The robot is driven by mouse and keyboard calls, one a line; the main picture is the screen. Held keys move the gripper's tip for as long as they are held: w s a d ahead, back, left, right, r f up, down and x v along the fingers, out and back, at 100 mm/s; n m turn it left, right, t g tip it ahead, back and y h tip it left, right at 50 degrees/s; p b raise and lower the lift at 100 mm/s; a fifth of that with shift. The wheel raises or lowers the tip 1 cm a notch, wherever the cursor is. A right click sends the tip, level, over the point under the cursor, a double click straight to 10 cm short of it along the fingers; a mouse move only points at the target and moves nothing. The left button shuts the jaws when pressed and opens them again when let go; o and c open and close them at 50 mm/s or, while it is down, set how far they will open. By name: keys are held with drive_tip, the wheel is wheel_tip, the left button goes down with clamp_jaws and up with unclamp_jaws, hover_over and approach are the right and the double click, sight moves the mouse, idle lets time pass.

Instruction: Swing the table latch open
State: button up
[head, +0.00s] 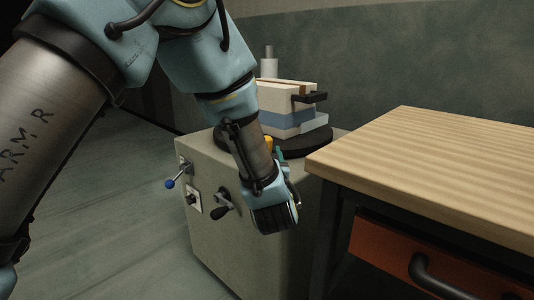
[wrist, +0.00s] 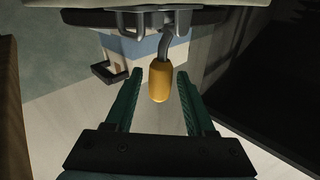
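The latch shows as a yellow grip (wrist: 158,82) on a bent grey metal stem (wrist: 168,48) in the wrist view, just under the edge of the dark round table (wrist: 95,17). In the head view a bit of the yellow grip (head: 268,142) shows beside my arm. My gripper (wrist: 159,76) is open, with its green fingers one on each side of the yellow grip. Gaps show between the grip and both fingers. In the head view my gripper (head: 278,152) is at the machine's table edge, mostly hidden by my own wrist.
A pale machine cabinet (head: 235,245) carries a blue-knobbed lever (head: 169,184) and a black-knobbed lever (head: 217,214). A white and blue block (head: 285,122) with a black handle (head: 316,97) sits on the round table. A wooden bench (head: 430,160) with an orange drawer (head: 390,245) stands close at right.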

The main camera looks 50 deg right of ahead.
drive_tip(key=shift+o, duration=0.6)
drive_tip(key=v, duration=1)
drive_tip(key=shift+s+a, duration=0.25)
drive_tip(key=shift+a, duration=0.1)
